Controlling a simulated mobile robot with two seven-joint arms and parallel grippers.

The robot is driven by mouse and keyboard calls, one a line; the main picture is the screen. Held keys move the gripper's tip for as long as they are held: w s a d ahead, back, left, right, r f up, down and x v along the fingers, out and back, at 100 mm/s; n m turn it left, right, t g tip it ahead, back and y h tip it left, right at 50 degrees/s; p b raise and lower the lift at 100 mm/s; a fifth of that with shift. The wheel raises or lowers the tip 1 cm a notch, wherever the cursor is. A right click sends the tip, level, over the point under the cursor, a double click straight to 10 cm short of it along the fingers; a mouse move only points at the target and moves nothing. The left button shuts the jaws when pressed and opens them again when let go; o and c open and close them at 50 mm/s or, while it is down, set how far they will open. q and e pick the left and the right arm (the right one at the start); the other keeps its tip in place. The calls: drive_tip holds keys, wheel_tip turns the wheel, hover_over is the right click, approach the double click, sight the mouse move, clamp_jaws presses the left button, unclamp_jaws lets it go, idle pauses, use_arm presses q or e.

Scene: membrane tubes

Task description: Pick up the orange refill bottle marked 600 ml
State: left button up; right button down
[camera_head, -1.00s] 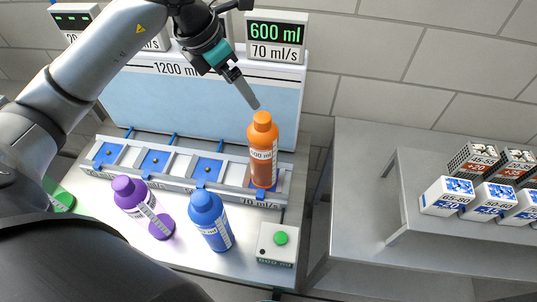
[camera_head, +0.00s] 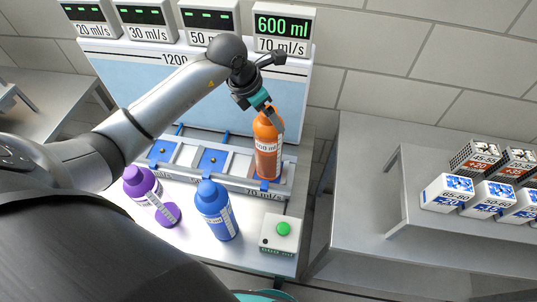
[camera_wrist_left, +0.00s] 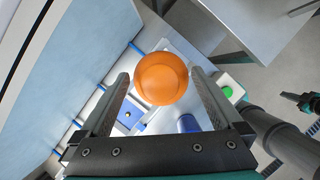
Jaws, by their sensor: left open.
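The orange refill bottle (camera_head: 267,150) stands upright in the rightmost bay of the dosing rack, below the display reading 600 ml. Its label reads 600 ml. My left gripper (camera_head: 274,117) is at the bottle's top, coming from above. In the left wrist view the orange cap (camera_wrist_left: 161,79) lies between the two open fingers of my left gripper (camera_wrist_left: 161,88), with a gap visible on each side. The fingers partly hide the cap in the head view. My right gripper does not show clearly in the head view; a dark gripper-like part (camera_wrist_left: 306,102) shows at the right edge of the wrist view.
A blue bottle (camera_head: 215,211) and a purple bottle (camera_head: 142,185) stand in front of the rack. A box with a green button (camera_head: 283,229) is at the front right. The display panel (camera_head: 135,65) rises behind. A grey table (camera_head: 350,215) with several boxes stands right.

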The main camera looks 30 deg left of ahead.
use_arm(q)
drive_tip(key=shift+w+d+f, duration=0.1)
drive_tip(key=shift+f, duration=0.3)
clamp_jaws()
idle(0.6)
drive_tip(key=shift+w+r, duration=0.1)
drive_tip(key=shift+r, duration=0.05)
